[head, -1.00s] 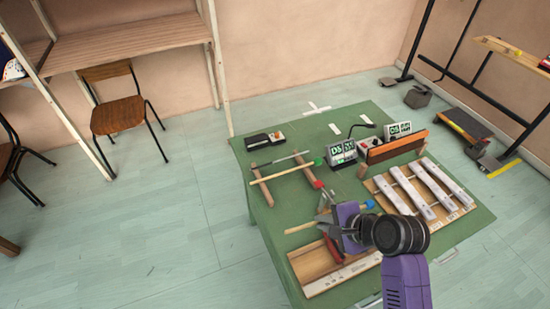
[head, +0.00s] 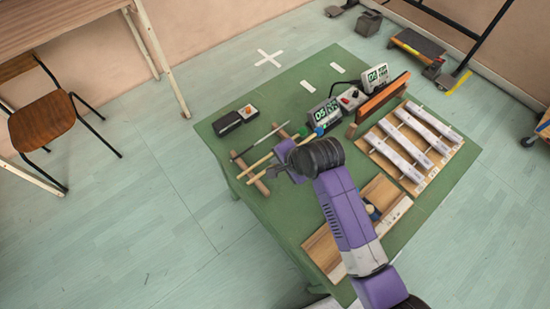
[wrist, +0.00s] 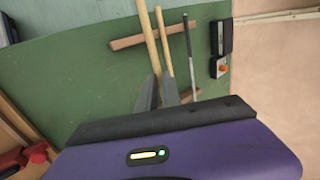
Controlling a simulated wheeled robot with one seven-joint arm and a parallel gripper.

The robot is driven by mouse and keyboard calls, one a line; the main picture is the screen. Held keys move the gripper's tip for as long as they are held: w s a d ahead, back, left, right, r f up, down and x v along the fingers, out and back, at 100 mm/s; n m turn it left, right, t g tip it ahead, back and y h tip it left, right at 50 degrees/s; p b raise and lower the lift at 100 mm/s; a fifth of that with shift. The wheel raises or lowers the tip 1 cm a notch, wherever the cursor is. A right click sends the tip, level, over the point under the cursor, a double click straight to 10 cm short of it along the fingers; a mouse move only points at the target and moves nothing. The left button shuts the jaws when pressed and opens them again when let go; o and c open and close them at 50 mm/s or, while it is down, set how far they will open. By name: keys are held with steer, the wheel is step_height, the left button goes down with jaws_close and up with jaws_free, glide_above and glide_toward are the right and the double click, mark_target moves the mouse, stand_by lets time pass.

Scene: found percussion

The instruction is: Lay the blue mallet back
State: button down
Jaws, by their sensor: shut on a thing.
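My gripper (head: 273,172) is shut on the wooden handle of a mallet (wrist: 147,35), over the left part of the green table (head: 225,150). A blue head (head: 319,131) shows just past my wrist in the head view. The held handle passes over a wooden rest bar (wrist: 125,42); I cannot tell whether it touches. Another wooden-handled mallet (wrist: 165,40) lies beside it to the right, with a green head (head: 304,131) in the head view. A thin dark rod (wrist: 189,55) lies further right. My gripper hides part of both mallets and the rest.
Several pale bars (head: 425,130) lie on a wooden frame at right. A shallow wooden tray (head: 325,250) is at the front.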

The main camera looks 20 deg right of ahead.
steer(key=shift+r+p, duration=0.1)
steer(key=shift+p, duration=0.25)
steer(key=shift+f+b, duration=1.7)
steer(key=shift+f, duration=1.6)
steer(key=shift+f, duration=0.3)
steer(key=c, duration=1.5)
jaws_free()
steer(key=shift+o, duration=0.2)
steer(key=v, duration=0.8)
